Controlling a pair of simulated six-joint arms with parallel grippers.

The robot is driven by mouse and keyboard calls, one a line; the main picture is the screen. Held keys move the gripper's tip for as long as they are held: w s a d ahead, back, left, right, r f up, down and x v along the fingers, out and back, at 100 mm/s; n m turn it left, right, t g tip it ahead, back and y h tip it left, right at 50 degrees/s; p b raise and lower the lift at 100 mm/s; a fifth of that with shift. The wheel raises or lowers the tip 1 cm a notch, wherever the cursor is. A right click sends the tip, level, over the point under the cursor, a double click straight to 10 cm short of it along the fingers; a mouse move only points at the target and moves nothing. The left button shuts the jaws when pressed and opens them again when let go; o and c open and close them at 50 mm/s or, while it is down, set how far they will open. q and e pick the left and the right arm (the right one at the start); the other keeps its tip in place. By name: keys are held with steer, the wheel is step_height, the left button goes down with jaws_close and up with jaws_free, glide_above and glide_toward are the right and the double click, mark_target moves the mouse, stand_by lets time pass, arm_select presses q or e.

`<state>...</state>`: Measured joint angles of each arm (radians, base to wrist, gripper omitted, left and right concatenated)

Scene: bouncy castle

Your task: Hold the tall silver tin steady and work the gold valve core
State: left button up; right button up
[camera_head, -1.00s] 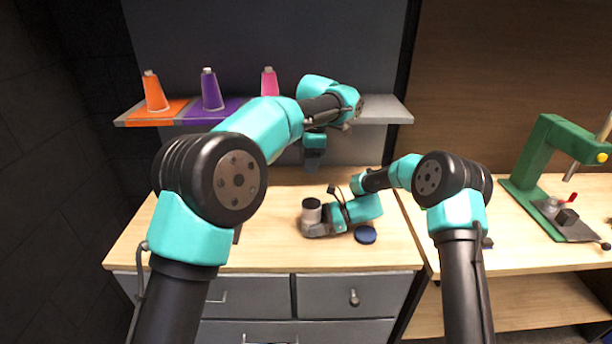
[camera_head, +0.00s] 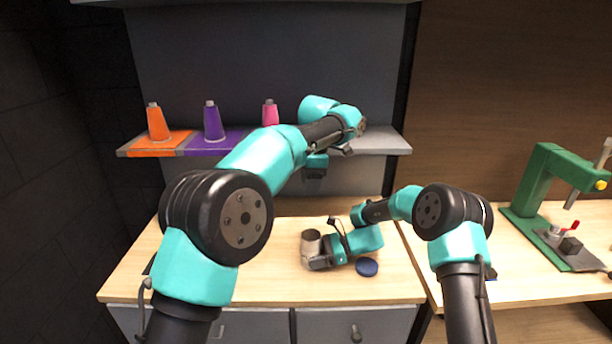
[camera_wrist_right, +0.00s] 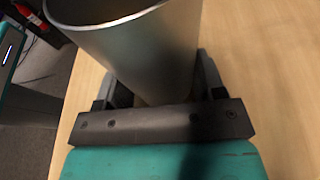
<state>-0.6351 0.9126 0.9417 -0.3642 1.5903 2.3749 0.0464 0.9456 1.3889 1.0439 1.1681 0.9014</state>
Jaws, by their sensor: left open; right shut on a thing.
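The tall silver tin (camera_head: 311,244) stands upright on the wooden bench top, its open mouth facing up. It fills the upper middle of the right wrist view (camera_wrist_right: 135,50), where its interior is mostly out of sight. My right gripper (camera_head: 318,262) is shut on the tin low down, one finger on each side, as the right wrist view shows. My left gripper (camera_head: 315,172) is open, points down, and hangs in the air above and behind the tin, clear of it. I cannot make out the gold valve core in either view.
A dark blue disc (camera_head: 367,267) lies on the bench right of the tin, close to my right wrist. A shelf (camera_head: 385,142) behind holds orange, purple and pink cones (camera_head: 213,122). A green press (camera_head: 540,185) stands on the right bench (camera_head: 515,275). The bench's left part is clear.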

stand_by(0.4)
steer(key=o, duration=0.8)
steer(key=v, duration=1.2)
